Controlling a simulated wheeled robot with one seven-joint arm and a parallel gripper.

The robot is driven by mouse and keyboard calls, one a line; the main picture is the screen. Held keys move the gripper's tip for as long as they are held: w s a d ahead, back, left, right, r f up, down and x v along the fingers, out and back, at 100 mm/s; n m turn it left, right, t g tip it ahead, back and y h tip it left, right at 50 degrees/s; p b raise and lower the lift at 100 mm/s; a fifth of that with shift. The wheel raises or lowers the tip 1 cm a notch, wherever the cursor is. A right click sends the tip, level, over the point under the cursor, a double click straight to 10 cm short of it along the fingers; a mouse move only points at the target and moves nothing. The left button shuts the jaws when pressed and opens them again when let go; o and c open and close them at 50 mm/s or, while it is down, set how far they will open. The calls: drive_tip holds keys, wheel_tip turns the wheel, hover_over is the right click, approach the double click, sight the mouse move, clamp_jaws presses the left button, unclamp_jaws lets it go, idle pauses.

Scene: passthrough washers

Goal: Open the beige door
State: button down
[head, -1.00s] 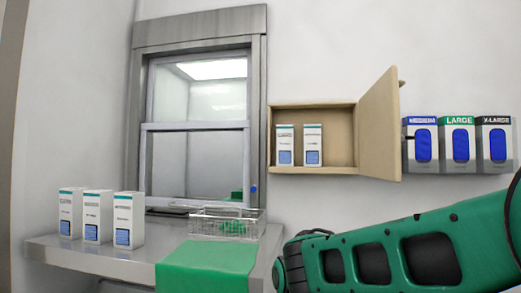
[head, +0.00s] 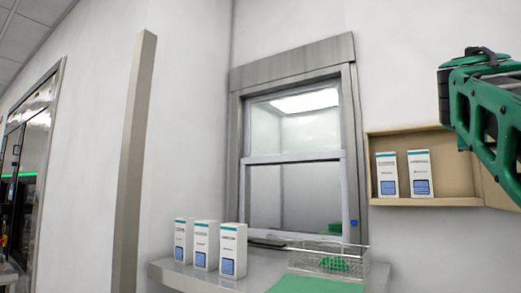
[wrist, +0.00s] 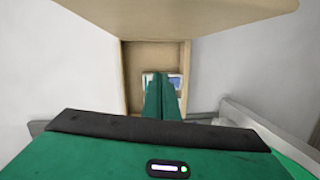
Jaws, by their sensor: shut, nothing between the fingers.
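The beige door (wrist: 180,14) stands swung open from the beige wall cabinet (head: 430,201). In the head view only part of the door (head: 497,192) shows at the right, behind my green arm. The open cabinet holds two white boxes with blue labels, the left box (head: 387,175) and the right box (head: 420,174). In the wrist view my gripper (wrist: 160,82) is shut and empty, its green fingers pointing toward the cabinet opening (wrist: 133,80) and partly hiding the boxes. The door is above the fingers in that view. I cannot tell the gap between them.
A closed sash window (head: 295,160) is left of the cabinet. Below it, a counter (head: 185,274) bears several white boxes (head: 206,244), a wire basket (head: 330,257) and a green mat (head: 315,287). A beige post (head: 135,150) stands farther left.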

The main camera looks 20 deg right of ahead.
wheel_tip(320, 180, up, 5)
drive_tip(key=s+h, duration=0.2)
drive_tip(key=d, duration=1.1)
drive_tip(key=shift+d+r+n, duration=0.15)
drive_tip(key=shift+r+n, duration=0.15)
drive_tip(key=shift+n, duration=0.1)
